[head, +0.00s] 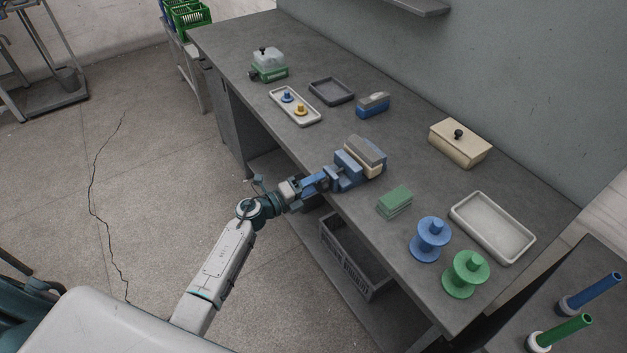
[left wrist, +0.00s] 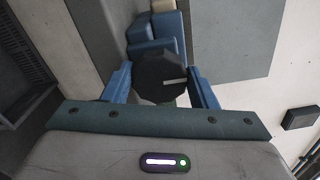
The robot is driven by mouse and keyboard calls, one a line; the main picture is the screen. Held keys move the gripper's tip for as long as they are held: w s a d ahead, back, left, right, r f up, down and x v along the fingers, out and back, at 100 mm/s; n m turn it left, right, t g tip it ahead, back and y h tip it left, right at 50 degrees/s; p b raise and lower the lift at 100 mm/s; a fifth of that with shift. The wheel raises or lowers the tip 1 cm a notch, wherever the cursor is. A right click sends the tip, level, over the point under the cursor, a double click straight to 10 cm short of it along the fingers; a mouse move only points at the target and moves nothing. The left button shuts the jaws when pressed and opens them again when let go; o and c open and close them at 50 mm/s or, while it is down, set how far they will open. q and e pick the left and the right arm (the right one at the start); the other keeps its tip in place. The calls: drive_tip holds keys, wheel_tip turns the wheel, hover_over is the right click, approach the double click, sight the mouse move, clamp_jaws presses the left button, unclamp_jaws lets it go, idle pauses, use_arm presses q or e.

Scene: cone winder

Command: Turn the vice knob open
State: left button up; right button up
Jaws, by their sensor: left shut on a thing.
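The blue vice (head: 348,171) sits at the front edge of the grey workbench, with a cream and grey block (head: 367,153) between its jaws. My left gripper (head: 318,181) reaches the vice from the front left. In the left wrist view the black faceted vice knob (left wrist: 160,78), with a pale line mark, lies between the two blue fingers of my left gripper (left wrist: 163,88). The fingers are shut on the knob from both sides. The blue vice body (left wrist: 155,35) shows behind the knob. In the head view the knob is hidden by the gripper. My right gripper is not in view.
On the bench (head: 300,50) near the vice are a green block (head: 395,202), a blue spool (head: 430,240) and a green spool (head: 466,274). A white tray (head: 493,228) and a cream box (head: 460,141) stand farther right. A grey crate (head: 352,257) sits below the bench.

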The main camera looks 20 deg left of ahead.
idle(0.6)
use_arm(q)
drive_tip(key=o, duration=1)
drive_tip(key=shift+b+v, duration=1.65)
drive_tip(key=shift+v, duration=3.75)
